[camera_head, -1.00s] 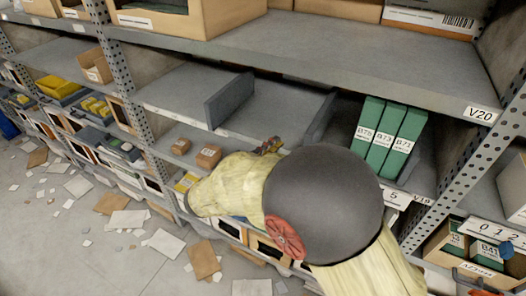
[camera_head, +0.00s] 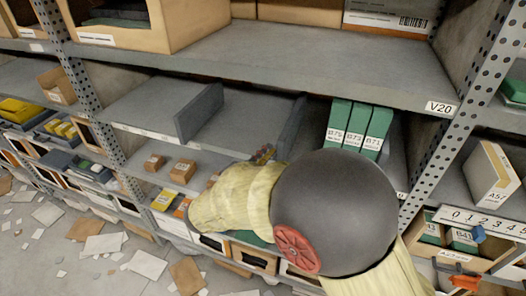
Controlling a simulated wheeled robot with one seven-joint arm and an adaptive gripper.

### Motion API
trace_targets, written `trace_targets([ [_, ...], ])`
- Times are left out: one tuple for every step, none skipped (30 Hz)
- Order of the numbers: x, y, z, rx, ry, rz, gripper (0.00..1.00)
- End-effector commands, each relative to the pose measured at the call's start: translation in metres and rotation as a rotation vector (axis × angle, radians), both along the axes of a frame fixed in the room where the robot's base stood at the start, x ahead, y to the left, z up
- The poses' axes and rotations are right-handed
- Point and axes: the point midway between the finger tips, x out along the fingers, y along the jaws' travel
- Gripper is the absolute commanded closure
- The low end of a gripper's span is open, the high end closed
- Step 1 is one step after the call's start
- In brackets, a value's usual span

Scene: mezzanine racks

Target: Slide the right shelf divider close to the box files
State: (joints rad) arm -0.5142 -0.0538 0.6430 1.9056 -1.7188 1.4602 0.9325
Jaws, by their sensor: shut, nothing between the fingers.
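The right shelf divider (camera_head: 292,128) is a grey upright plate on the middle shelf, left of the box files. Several green box files (camera_head: 360,125), labelled B75, B73 and B71, stand upright together, with a gap between them and the divider. My gripper (camera_head: 263,153) shows only as a small part beyond my pale-sleeved arm. It is shut and empty, just left of the right divider's near end in the picture. I cannot tell whether it touches the divider. My arm hides the shelf front below the divider and files.
A left grey divider (camera_head: 200,112) stands on the same shelf, with bare shelf between the two. The upper shelf (camera_head: 300,62) overhangs them. A perforated post (camera_head: 465,110) rises right of the files. Small brown boxes (camera_head: 181,171) sit below. Papers litter the floor.

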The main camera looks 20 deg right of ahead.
Motion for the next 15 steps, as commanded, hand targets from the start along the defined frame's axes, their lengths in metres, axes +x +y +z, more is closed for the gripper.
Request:
trace_targets([
  [-0.005,-0.007,-0.001,0.000,-0.001,-0.003,1.00],
  [-0.007,-0.011,-0.001,0.000,-0.001,-0.003,1.00],
  [-0.012,-0.017,-0.002,0.000,-0.001,-0.004,1.00],
  [-0.015,-0.021,-0.002,0.001,-0.001,-0.005,1.00],
  [-0.019,-0.026,-0.003,0.001,-0.001,-0.005,1.00],
  [-0.023,-0.032,-0.003,0.001,-0.002,-0.005,1.00],
  [-0.026,-0.036,-0.003,0.001,-0.002,-0.005,1.00],
  [-0.029,-0.041,-0.002,0.001,-0.002,-0.005,1.00],
  [-0.034,-0.047,-0.003,0.001,-0.002,-0.005,1.00],
  [-0.037,-0.051,-0.002,0.001,-0.003,-0.005,1.00],
  [-0.040,-0.055,-0.003,0.001,-0.002,-0.005,1.00],
  [-0.044,-0.061,-0.002,0.002,-0.002,-0.005,1.00],
  [-0.046,-0.064,-0.002,0.002,-0.002,-0.004,1.00],
  [-0.049,-0.068,-0.002,0.001,-0.002,-0.004,1.00],
  [-0.052,-0.072,-0.002,0.001,-0.002,-0.004,1.00],
])
